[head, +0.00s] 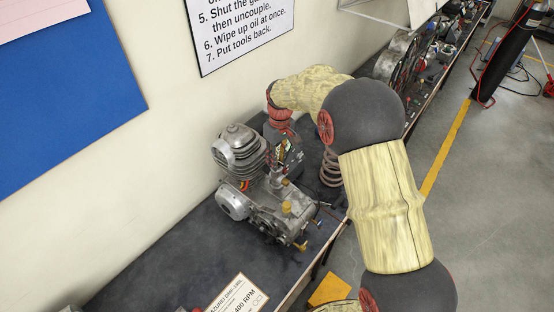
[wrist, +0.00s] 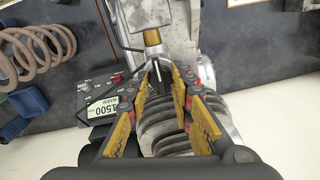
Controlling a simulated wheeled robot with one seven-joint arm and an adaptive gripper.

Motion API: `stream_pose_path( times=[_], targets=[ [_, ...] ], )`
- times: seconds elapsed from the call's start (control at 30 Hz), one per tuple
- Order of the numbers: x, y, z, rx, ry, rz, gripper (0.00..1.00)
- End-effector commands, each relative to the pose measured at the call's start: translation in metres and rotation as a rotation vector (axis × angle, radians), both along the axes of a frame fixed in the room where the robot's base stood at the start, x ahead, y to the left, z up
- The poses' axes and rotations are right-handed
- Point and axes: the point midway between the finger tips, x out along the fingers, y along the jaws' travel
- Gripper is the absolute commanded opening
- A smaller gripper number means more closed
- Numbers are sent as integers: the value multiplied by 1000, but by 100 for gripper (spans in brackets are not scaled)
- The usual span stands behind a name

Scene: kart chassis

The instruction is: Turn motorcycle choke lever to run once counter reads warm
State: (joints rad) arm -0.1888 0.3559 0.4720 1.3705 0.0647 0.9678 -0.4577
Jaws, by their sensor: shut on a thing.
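The motorcycle engine (head: 255,185) sits on the bench, with its finned cylinder (wrist: 165,125) below my fingers in the wrist view. The counter (wrist: 120,108) is a dark box with a light display reading 1500, with small text beneath that seems to say WARM. In the head view my gripper (head: 286,152) is behind the engine, its fingertips hidden.
A coil spring (wrist: 35,48) stands on the bench beside the counter. A brass-coloured fitting (wrist: 152,37) is just beyond my fingertips. A placard (head: 238,297) lies at the bench's front. The wall is close behind the engine. More parts (head: 410,50) stand farther along.

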Motion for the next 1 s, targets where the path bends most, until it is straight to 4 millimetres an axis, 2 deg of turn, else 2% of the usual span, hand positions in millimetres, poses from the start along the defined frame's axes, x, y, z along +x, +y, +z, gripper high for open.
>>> stream_pose_path(
  times=[0.17,0.2,0.5,0.83,1.0],
  targets=[
    [0,0,0,0,0,0,0],
    [0,0,0,0,0,0,25],
    [0,0,0,0,0,-1,42],
    [0,0,3,1,-1,-1,42],
    [2,-1,23,0,-4,-1,42]
  ],
)
